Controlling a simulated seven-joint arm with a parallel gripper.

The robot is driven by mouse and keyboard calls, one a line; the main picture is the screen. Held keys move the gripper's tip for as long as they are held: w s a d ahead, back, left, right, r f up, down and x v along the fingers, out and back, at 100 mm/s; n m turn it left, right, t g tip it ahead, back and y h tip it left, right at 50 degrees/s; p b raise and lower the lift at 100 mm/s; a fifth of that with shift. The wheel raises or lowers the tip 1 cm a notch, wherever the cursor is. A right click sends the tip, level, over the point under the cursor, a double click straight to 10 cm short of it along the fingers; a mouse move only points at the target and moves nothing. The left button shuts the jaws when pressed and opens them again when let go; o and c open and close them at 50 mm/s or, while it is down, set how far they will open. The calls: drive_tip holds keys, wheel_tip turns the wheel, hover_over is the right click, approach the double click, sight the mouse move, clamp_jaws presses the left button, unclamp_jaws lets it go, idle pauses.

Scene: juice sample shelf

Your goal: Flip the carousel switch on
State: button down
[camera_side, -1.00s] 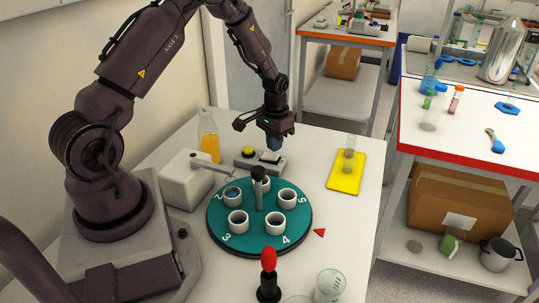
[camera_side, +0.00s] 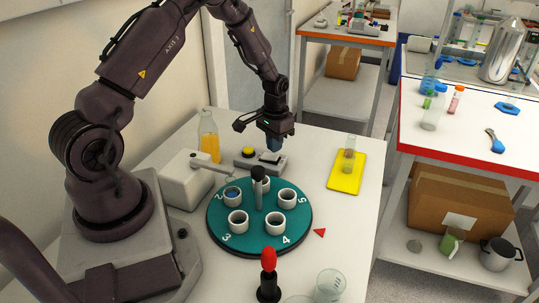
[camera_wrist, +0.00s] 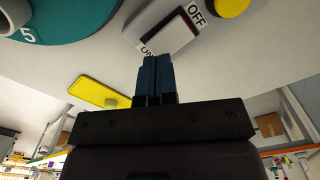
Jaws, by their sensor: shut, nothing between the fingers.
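The switch box (camera_side: 276,167) is a grey block behind the carousel, with a white rocker switch (camera_side: 269,157) and a yellow button (camera_side: 248,152). In the wrist view the rocker (camera_wrist: 172,36) shows beside the letters OFF at its upper end and a partly hidden label at its lower end. The teal carousel (camera_side: 222,239) carries several white cups and a black centre post. My gripper (camera_side: 273,146) is shut and empty, pointing down just above the rocker. Its blue fingertips (camera_wrist: 156,60) are together near the labelled lower end; I cannot tell whether they touch.
A bottle of orange juice (camera_side: 209,146) stands behind a white box (camera_side: 184,181) with an arm over the carousel. A yellow pad (camera_side: 343,183) with a vial lies to the right. A red-topped black item (camera_side: 268,265) and a beaker (camera_side: 329,286) stand in front.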

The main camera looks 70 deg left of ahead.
sight(274, 156)
drive_tip(key=shift+f, duration=1.2)
idle(0.3)
drive_tip(key=shift+r, duration=3.55)
drive_tip(key=s+d+r+m+t, duration=0.1)
drive_tip(key=s+d+r+t, duration=0.1)
drive_tip(key=s+d+r, duration=0.7)
drive_tip(key=s+d+r+m+t, duration=0.2)
drive_tip(key=s+d+r, duration=0.7)
drive_tip(key=r, duration=0.6)
drive_tip(key=shift+s+d+r+t, duration=0.2)
drive_tip(key=shift+s+d+t, duration=0.05)
drive_tip(key=shift+d+t, duration=0.55)
